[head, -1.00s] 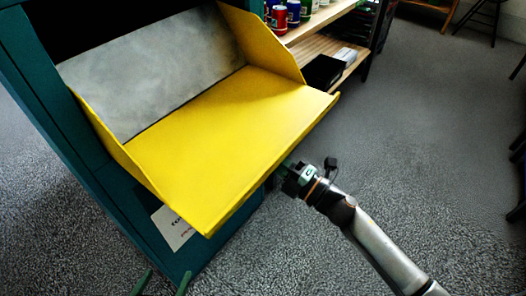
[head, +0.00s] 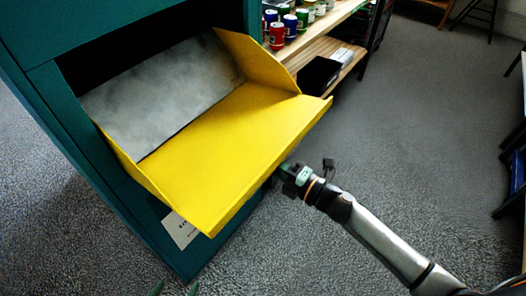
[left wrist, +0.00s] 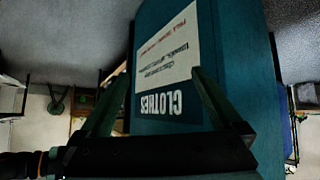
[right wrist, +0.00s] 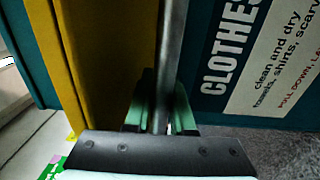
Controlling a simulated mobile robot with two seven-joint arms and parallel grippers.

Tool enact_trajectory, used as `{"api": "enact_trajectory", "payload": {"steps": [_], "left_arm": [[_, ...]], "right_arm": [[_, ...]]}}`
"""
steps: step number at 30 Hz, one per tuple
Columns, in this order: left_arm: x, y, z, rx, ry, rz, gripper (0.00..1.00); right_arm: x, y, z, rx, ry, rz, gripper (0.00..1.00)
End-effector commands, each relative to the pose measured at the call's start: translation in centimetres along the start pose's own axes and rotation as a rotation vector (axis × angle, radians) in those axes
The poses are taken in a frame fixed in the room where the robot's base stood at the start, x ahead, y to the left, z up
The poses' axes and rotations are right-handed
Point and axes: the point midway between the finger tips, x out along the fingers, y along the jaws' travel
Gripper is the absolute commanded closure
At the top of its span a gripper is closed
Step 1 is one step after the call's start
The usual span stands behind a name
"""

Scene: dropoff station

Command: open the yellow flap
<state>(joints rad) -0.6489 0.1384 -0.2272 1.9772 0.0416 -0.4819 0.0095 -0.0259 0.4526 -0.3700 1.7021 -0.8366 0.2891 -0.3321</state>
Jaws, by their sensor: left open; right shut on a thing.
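The yellow flap (head: 225,130) hangs open on the teal clothes bin (head: 40,30), its pale grey inner panel (head: 165,85) showing behind it. My right gripper (head: 285,169) is under the flap's front edge. In the right wrist view it (right wrist: 162,115) is shut on a grey bar (right wrist: 172,50), which runs alongside the yellow flap (right wrist: 110,60). My left gripper shows only as two green fingertips (head: 174,289) at the bottom of the head view. In the left wrist view it (left wrist: 150,72) is open and empty, in front of the bin's sign.
The white sign (head: 181,230) is on the bin's front below the flap. A wooden shelf (head: 315,45) with several coloured cans (head: 278,36) and a black box (head: 318,73) stands behind the bin.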

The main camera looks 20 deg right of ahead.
Motion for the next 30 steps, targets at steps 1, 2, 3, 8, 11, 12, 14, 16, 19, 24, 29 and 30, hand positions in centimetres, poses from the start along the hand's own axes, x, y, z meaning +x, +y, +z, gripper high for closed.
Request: {"api": "enact_trajectory", "payload": {"steps": [1, 2, 3, 8, 11, 12, 14, 16, 19, 24, 29, 30], "left_arm": [[-1.1, -0.2, -0.8, -0.002, -0.002, -0.008, 0.00], [-1.3, -0.3, -1.0, -0.002, -0.002, -0.012, 0.00], [-1.7, -0.5, -1.2, -0.003, 0.000, -0.017, 0.00], [-3.1, -0.9, -2.1, -0.004, 0.007, -0.030, 0.00], [-3.7, -1.4, -2.1, -0.007, 0.001, -0.042, 0.00], [-3.9, -1.5, -1.9, -0.008, -0.002, -0.046, 0.00], [-4.1, -1.7, -1.8, -0.009, -0.003, -0.050, 0.00], [-4.1, -1.7, -1.8, -0.010, -0.002, -0.051, 0.00], [-4.0, -1.7, -1.8, -0.011, -0.001, -0.051, 0.00], [-4.0, -1.6, -1.8, -0.012, -0.002, -0.050, 0.00], [-4.0, -1.6, -1.7, -0.012, -0.003, -0.050, 0.00], [-4.0, -1.6, -1.7, -0.012, -0.003, -0.049, 0.00]], "right_arm": [[0.2, 1.6, 0.1, -0.003, 0.001, -0.003, 1.00], [0.2, 1.8, 0.1, -0.003, 0.001, -0.009, 1.00], [0.2, 2.1, 0.1, -0.003, 0.001, -0.018, 1.00], [0.2, 3.2, 0.1, -0.004, 0.001, -0.044, 1.00], [0.3, 4.0, 0.1, -0.004, 0.000, -0.047, 1.00], [0.3, 4.2, 0.1, -0.004, 0.000, -0.047, 1.00], [0.4, 4.4, 0.1, -0.004, 0.000, -0.047, 1.00], [0.4, 4.4, 0.1, -0.004, 0.000, -0.048, 1.00], [0.4, 4.3, 0.1, -0.004, 0.000, -0.048, 1.00], [0.3, 4.3, 0.1, -0.004, -0.001, -0.048, 1.00], [0.3, 4.2, 0.1, -0.003, -0.001, -0.049, 0.65], [0.3, 4.2, 0.1, -0.003, -0.001, -0.049, 0.65]]}}
